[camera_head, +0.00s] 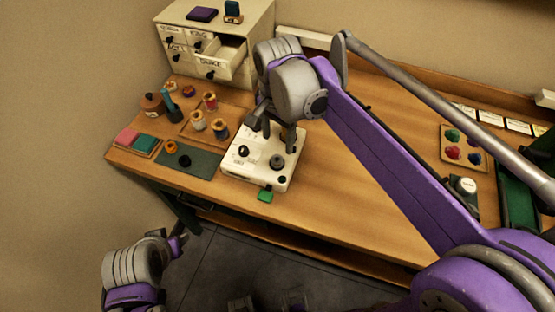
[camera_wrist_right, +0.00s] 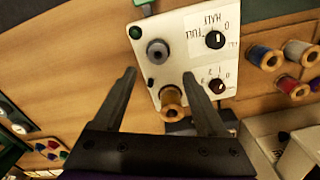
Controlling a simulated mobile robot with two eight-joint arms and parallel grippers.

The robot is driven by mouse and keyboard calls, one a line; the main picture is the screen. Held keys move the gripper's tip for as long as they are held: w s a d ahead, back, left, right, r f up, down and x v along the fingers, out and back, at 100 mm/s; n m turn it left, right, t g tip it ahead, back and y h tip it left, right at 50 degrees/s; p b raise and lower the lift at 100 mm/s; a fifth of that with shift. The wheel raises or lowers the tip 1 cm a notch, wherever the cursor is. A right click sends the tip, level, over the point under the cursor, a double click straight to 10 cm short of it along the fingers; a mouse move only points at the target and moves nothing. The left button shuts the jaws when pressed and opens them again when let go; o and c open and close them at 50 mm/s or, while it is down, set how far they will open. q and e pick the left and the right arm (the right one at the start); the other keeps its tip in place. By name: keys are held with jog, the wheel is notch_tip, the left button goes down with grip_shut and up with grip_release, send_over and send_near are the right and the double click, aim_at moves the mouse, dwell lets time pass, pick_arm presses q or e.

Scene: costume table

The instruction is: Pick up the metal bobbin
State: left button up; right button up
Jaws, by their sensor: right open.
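A grey, round, bobbin-like metal piece (camera_wrist_right: 157,52) sits on a white panel box (camera_head: 238,169) on the table; it also shows in the head view (camera_head: 277,162). My right gripper (camera_head: 272,130) is open above the box's back part. In the right wrist view, the grey piece lies just beyond the gap between the fingertips (camera_wrist_right: 159,73). A brown-and-gold spool (camera_wrist_right: 171,100) shows between the fingers, closer to the palm; I see no contact. My left gripper (camera_head: 178,243) is low at the left, off the table's front edge; its jaws are unclear.
A small drawer cabinet (camera_head: 188,40) stands behind, one drawer open. Table right of the box is largely clear.

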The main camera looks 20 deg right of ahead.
aim_at(277, 161)
jog(key=f, duration=0.6)
jog(key=shift+s+a+f, duration=0.2)
jog(key=shift+s+f, duration=0.1)
jog(key=shift+s, duration=0.1)
grip_shut()
